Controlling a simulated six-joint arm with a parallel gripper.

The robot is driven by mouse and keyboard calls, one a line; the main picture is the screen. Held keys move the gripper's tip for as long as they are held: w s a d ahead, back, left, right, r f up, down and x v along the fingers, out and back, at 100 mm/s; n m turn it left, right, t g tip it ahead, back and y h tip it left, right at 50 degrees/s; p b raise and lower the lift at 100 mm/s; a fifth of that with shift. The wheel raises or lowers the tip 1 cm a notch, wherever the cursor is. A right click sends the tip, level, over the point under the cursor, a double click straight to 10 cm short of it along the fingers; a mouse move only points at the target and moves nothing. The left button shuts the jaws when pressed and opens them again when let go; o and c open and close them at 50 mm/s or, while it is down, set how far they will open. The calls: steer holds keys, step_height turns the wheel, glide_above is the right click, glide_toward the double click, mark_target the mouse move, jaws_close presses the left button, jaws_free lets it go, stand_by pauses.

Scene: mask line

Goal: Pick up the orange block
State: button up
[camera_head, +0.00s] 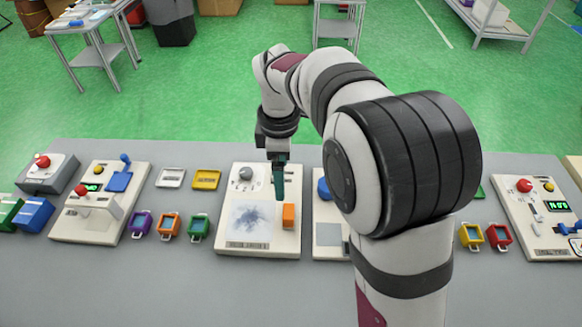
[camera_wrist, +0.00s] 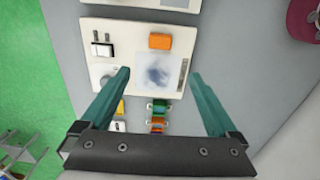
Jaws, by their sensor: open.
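The orange block (camera_head: 289,215) sits on the right part of a white panel (camera_head: 263,248), beside a smudged grey-blue patch. In the wrist view the orange block (camera_wrist: 160,41) lies at the panel's edge, beyond my fingertips. My gripper (camera_head: 279,195) points down over the panel, close to the block in the head view. In the wrist view its two teal fingers (camera_wrist: 161,72) are wide apart with nothing between them, and the block is not between the tips. Its height above the panel is hard to tell.
The panel also bears a round knob (camera_head: 245,174) and a metal-and-white switch (camera_wrist: 102,45). Small colored frames, one orange (camera_head: 168,225), stand left of it. My arm hides part of the neighboring panel (camera_head: 328,236). The front of the grey table (camera_head: 150,290) is clear.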

mark_target(289, 211)
steer(key=f, duration=0.5)
steer(key=d+f, duration=0.1)
steer(key=f, duration=0.9)
steer(key=shift+w+d+f, duration=0.1)
steer(key=shift+d+f, duration=0.05)
steer(key=shift+f, duration=0.05)
steer(key=c, duration=1.4)
steer(key=shift+r, duration=0.6)
step_height(289, 211, up, 3)
steer(key=s+d+r, duration=0.1)
steer(key=d+r, duration=0.1)
steer(key=d, duration=0.1)
steer(key=d+r, duration=0.2)
steer(key=d, duration=0.2)
steer(key=s+d+r, duration=0.1)
steer(key=d+r, duration=0.2)
steer(key=d, duration=0.1)
steer(key=shift+s+d, duration=0.2)
steer(key=shift+s, duration=0.15)
